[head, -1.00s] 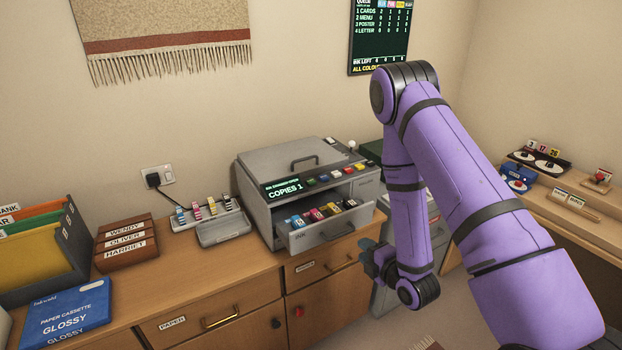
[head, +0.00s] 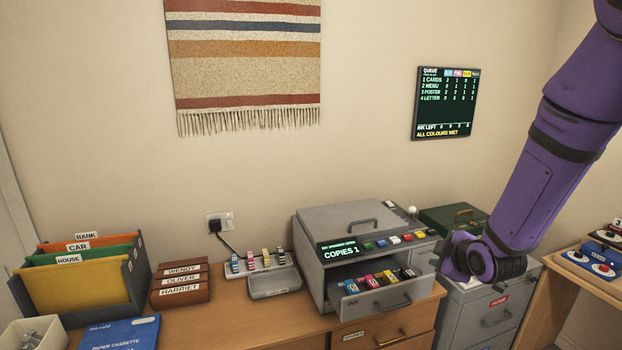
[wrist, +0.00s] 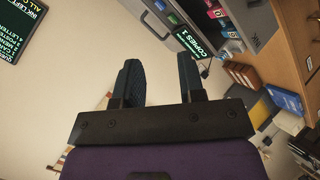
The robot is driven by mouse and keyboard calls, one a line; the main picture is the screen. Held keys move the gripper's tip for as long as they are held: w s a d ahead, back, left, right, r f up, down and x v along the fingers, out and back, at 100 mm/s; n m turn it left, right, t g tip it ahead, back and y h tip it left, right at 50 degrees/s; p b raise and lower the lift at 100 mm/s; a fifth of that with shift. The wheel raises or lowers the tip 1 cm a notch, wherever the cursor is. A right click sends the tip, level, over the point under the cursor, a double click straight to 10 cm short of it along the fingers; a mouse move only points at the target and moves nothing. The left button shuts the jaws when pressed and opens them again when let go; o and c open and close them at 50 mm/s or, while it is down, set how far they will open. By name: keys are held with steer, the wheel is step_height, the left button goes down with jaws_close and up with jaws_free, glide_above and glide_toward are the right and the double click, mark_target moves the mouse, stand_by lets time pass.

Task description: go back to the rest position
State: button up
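My purple arm comes down from the upper right in the head view. My gripper (head: 446,262) is beside the right end of the printer (head: 322,232), above the grey filing cabinet; in this view its fingers are small and partly hidden. In the wrist view the two dark fingers of my gripper (wrist: 160,82) stand well apart with nothing between them. The printer's ink drawer (head: 380,305) is pulled out and holds several coloured cartridges. Its display reads COPIES 1.
The grey cabinet (head: 488,310) and a green box (head: 452,219) are close to my gripper. A cartridge rack (head: 274,284), wooden name boxes (head: 180,292), a folder holder (head: 136,288) and a blue paper cassette (head: 120,333) stand on the desk. A queue board (head: 444,103) hangs on the wall.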

steer(key=s+d+r+m+g+h, duration=0.15)
steer(key=s+r+m, duration=0.3)
steer(key=r, duration=0.45)
steer(key=s+r+m+g, duration=0.2)
steer(key=s+r+m, duration=0.2)
steer(key=s, duration=0.8)
steer(key=s+a+r+m+g, duration=0.1)
steer(key=s+r+m, duration=0.3)
steer(key=s+r, duration=0.4)
steer(key=s+g, duration=0.1)
steer(key=s, duration=0.4)
steer(key=shift+r+m+g, duration=0.2)
steer(key=shift+m+g, duration=0.15)
steer(key=shift+a, duration=0.15)
stand_by(2.4)
